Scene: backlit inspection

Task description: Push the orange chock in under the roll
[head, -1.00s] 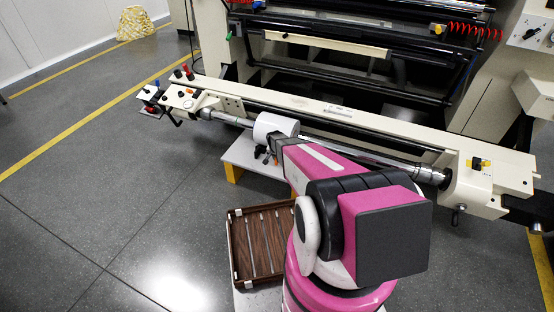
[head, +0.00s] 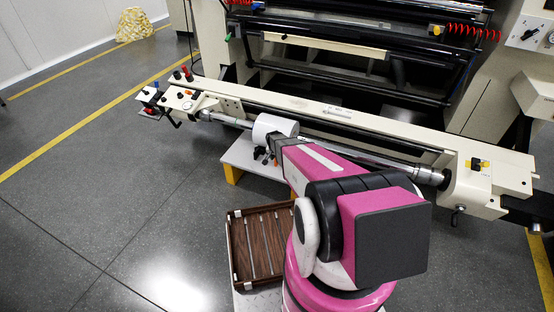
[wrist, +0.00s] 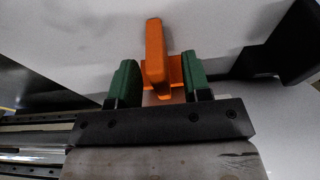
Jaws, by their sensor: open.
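The orange chock (wrist: 156,60) shows in the wrist view as an upright bar with a wider base behind it. My gripper (wrist: 159,75) is open, with one green finger on each side of the bar. A gap shows on the left; the right finger looks close to the chock's base, and I cannot tell whether it touches. In the head view the white roll (head: 266,127) sits around the metal shaft above a pale platform (head: 240,157). A speck of orange beside my gripper's end is too small to make out, and my arm hides much there.
A dark bracket-like piece (wrist: 290,45) stands to the right in the wrist view. The cream machine beam (head: 350,118) runs behind the roll. A brown slatted tray (head: 262,240) lies beside my base.

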